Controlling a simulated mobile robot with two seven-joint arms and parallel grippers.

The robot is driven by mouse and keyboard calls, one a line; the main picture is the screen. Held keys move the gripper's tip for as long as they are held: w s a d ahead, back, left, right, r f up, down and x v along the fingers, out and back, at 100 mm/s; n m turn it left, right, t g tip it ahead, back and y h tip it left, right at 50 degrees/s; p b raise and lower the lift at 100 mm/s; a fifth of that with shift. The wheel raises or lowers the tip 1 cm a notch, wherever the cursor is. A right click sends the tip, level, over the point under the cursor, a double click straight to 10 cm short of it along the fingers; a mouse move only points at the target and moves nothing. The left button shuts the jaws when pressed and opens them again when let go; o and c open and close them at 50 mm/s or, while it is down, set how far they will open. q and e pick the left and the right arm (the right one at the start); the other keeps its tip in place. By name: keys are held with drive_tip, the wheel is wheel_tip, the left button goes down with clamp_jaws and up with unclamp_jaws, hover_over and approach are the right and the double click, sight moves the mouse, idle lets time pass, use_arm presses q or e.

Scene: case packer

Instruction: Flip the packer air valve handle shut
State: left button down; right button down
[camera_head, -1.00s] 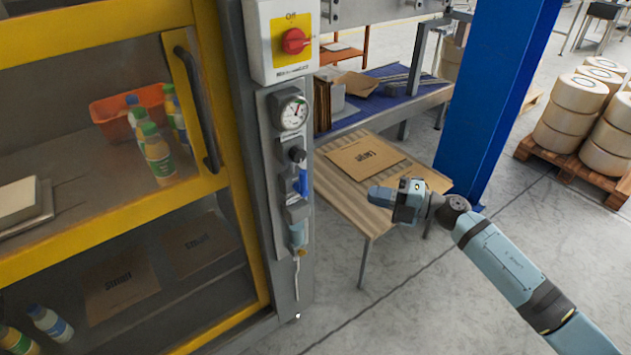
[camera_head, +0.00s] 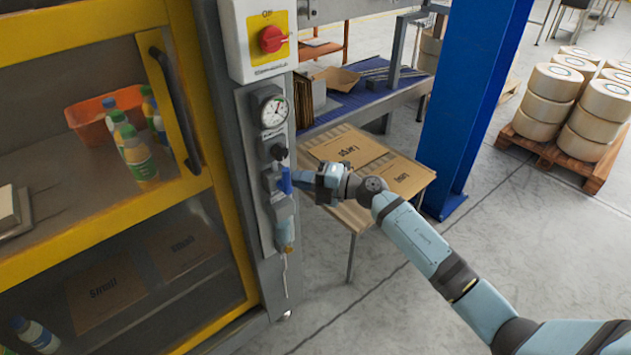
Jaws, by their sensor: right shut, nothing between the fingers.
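The packer air valve has a blue handle (camera_head: 286,181) that stands roughly upright on the grey panel (camera_head: 248,120), below the gauge and a black knob. My right gripper (camera_head: 298,178) is shut and empty, with its tips just right of the blue handle. I cannot tell whether the tips touch it. The gripper points left, and its arm comes in from the lower right. My left gripper is not in view.
A pressure gauge (camera_head: 273,111) and a red rotary switch (camera_head: 271,39) sit above the valve. The yellow-framed packer door (camera_head: 180,110) is at left. A slatted table (camera_head: 348,214) with flat cartons stands behind my right arm, near a blue column (camera_head: 465,130).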

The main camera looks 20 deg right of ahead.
idle(0.4)
use_arm(q)
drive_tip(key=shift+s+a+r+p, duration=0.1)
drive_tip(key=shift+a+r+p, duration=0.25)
drive_tip(key=shift+p, duration=0.4)
use_arm(e)
drive_tip(key=shift+a+r, duration=0.15)
drive_tip(key=shift+a, duration=0.05)
use_arm(q)
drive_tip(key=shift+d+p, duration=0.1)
drive_tip(key=shift+p, duration=0.2)
use_arm(e)
drive_tip(key=shift+n+h, duration=0.3)
drive_tip(key=shift+n, duration=0.1)
